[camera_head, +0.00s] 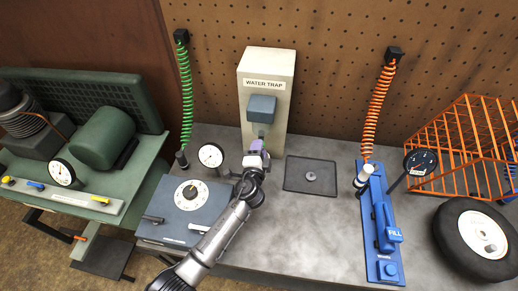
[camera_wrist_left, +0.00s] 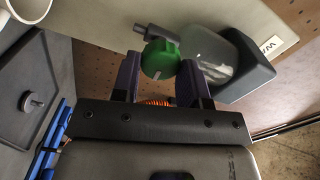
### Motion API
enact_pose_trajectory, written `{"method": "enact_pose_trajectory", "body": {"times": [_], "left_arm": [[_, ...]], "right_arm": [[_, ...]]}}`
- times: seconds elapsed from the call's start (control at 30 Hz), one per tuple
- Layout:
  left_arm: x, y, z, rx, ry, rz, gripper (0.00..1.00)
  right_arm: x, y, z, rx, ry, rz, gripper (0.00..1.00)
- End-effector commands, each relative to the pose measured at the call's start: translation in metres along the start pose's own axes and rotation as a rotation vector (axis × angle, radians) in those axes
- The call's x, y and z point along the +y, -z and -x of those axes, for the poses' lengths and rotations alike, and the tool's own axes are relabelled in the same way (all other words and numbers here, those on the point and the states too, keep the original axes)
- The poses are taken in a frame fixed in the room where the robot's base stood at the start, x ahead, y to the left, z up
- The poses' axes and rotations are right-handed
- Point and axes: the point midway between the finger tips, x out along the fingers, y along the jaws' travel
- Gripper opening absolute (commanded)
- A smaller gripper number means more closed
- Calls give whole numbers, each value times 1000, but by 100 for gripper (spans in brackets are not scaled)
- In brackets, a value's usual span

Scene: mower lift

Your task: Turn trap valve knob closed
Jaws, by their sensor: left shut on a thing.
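The water trap (camera_head: 266,62) is a tall cream box with a label, standing at the back of the bench against the pegboard. A blue-grey housing (camera_head: 262,108) sits on its front, and it also shows in the left wrist view (camera_wrist_left: 248,75) with a translucent bowl (camera_wrist_left: 208,52). The green trap valve knob (camera_wrist_left: 160,58) has a grey stub (camera_wrist_left: 156,33) beside it. My left gripper (camera_head: 257,148) is just below the housing, its purple fingers on either side of the knob, shut on it. In the head view the gripper hides the knob. My right gripper is not in view.
A pressure gauge (camera_head: 210,155) and blue-grey dial box (camera_head: 188,205) stand left of my arm. A dark tray (camera_head: 296,185) lies to the right. Farther right are a blue fill station (camera_head: 371,235), an orange cage (camera_head: 465,140) and a wheel (camera_head: 455,240). A green compressor (camera_head: 104,138) stands far left.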

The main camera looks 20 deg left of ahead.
Motion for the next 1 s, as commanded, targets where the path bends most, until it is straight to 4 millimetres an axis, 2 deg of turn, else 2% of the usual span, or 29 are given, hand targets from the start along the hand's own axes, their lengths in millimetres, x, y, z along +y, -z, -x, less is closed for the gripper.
{"method": "enact_pose_trajectory", "body": {"times": [0.3, 0.77, 0.8, 1.0], "left_arm": [[0, 0, 0, 0, 1, -73, 17], [0, 0, 0, 0, 1, -82, 17], [0, 0, 0, 0, 1, -82, 44], [0, 0, 0, 0, 1, -81, 63]], "right_arm": [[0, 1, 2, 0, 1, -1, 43], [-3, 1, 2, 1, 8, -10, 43], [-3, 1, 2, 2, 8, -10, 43], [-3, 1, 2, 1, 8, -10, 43]]}}
